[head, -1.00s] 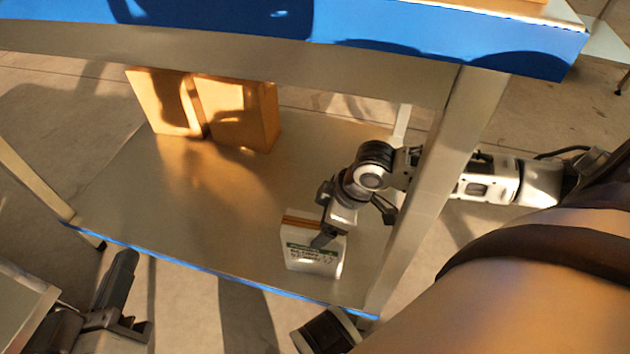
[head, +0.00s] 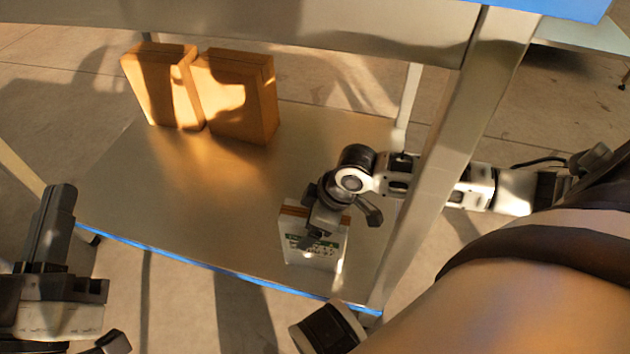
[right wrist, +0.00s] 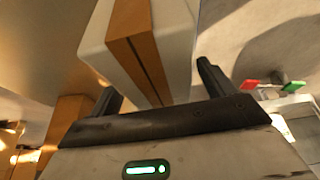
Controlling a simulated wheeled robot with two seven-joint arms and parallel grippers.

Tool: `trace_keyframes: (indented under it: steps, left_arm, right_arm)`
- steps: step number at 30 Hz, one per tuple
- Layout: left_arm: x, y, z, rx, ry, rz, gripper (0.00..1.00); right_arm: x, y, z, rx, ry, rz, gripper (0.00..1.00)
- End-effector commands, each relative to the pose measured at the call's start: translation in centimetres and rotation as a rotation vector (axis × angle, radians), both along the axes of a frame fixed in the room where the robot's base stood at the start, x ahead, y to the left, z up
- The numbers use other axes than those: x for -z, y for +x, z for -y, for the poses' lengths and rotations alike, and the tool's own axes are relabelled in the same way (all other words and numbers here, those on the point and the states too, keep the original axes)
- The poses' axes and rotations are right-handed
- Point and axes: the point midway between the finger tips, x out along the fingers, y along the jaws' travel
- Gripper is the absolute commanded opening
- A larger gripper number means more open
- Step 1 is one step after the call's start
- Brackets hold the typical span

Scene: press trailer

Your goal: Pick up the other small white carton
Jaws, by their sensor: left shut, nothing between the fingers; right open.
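A small white carton (head: 318,256) with a brown taped top and a green label stands on the lower shelf near its front edge. My right gripper (head: 338,222) is over its top, coming in past the table leg, and hides part of it. In the right wrist view the carton (right wrist: 185,50) lies between the two spread fingers of the right gripper (right wrist: 160,88), which are open with a gap visible on its right. My left gripper (head: 58,205) is shut and empty at the left, apart from the shelf.
Two brown cardboard boxes (head: 160,92) (head: 232,105) stand on the back left of the shelf (head: 190,200). A metal leg (head: 455,140) stands just right of the carton, and the table top overhangs above. The shelf's middle is clear.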

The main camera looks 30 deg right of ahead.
Motion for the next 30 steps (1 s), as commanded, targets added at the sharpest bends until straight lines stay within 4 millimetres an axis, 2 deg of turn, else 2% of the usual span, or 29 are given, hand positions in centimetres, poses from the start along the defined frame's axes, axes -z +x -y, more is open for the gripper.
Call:
trace_keyframes:
  steps: [24, 30]
  left_arm:
    - [-0.68, 0.01, -0.02, 0.0, 0.0, -0.002, 0.0]
    - [-0.67, 0.02, -0.02, 0.0, 0.0, -0.002, 0.0]
  right_arm:
    - [0.52, -0.04, 0.01, 0.0, 0.0, 0.0, 0.82]
    - [0.52, -0.03, 0.02, 0.0, 0.0, 0.0, 0.26]
